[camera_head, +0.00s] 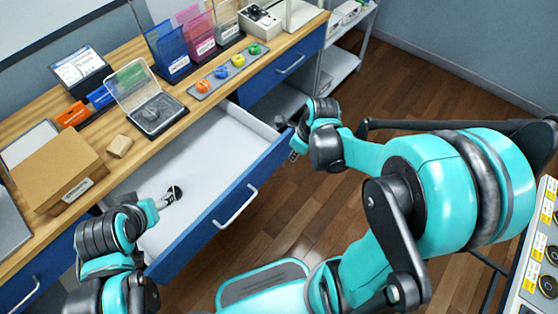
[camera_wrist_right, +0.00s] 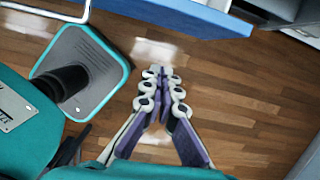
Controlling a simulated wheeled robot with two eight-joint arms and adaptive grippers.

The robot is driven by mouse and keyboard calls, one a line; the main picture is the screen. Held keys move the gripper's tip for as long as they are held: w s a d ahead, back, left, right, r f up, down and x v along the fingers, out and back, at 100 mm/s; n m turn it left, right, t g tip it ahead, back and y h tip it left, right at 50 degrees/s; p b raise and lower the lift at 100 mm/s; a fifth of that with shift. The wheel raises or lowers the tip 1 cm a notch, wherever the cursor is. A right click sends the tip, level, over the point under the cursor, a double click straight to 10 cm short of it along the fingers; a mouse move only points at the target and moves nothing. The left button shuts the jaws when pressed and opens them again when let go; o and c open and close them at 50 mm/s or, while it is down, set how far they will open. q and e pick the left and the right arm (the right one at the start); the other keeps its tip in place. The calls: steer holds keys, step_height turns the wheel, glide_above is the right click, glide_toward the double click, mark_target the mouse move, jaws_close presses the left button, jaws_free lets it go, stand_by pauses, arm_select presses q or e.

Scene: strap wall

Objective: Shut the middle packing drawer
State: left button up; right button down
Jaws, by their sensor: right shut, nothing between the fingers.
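The middle packing drawer (camera_head: 222,213) stands pulled out, with a blue front, a silver handle (camera_head: 236,207) and a white interior. In the right wrist view its blue front (camera_wrist_right: 190,14) crosses the top edge. My right gripper (camera_head: 294,150) is beside the right end of the drawer front; its closed fingers (camera_wrist_right: 164,76) hold nothing and point over bare floor, apart from the front. My left gripper (camera_head: 174,194) is over the drawer's open interior at its left part. Its fingers are too small to tell open from shut.
The wooden worktop (camera_head: 187,98) carries a cardboard box (camera_head: 58,170), a clear-lidded case (camera_head: 155,112), a tray of colored rolls (camera_head: 228,70) and upright folders (camera_head: 167,52). Another blue drawer (camera_head: 285,68) at right is shut. The wooden floor (camera_head: 290,215) before the drawer is clear.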

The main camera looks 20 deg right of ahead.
steer(key=shift+m, duration=0.4)
steer(key=shift+w+a+f+b, duration=0.5)
steer(key=shift+w+f+b, duration=0.5)
steer(key=shift+f, duration=0.7)
steer(key=shift+w+a+f+b, duration=0.55)
steer(key=shift+w+f+b, duration=0.4)
steer(key=shift+f, duration=0.7)
steer(key=shift+w+a+f+b, duration=0.5)
steer(key=shift+w+f+b, duration=0.45)
steer(key=shift+f, duration=0.75)
steer(key=shift+s, duration=0.1)
